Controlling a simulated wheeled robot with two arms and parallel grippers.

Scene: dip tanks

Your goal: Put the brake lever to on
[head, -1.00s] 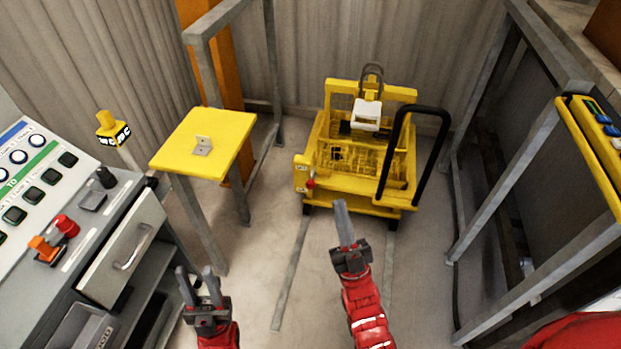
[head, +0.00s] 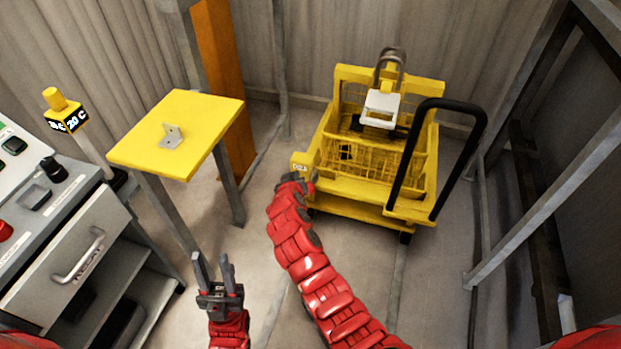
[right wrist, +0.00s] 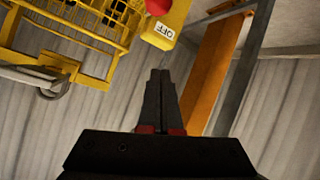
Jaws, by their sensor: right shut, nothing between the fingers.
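The yellow cart (head: 355,208) stands on the floor ahead, with a black push handle (head: 479,130) on its right. At its front left corner is a yellow post (head: 300,160) with a small label. In the right wrist view the post's OFF label (right wrist: 164,30) shows upside down. The brake lever's red knob (right wrist: 157,6) is beside that label, cut by the top edge. My right gripper (right wrist: 160,72) is shut and empty, just short of the label and knob, apart from them in the picture. In the head view my right arm mostly hides that area. My left gripper (head: 214,264) is open and empty over the floor.
A yellow-topped stand (head: 190,120) with a small metal bracket (head: 172,136) is left of the cart. A grey cabinet with a drawer (head: 70,265) is at the far left. A metal frame (head: 535,215) stands right. A wire basket (head: 375,155) sits on the cart.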

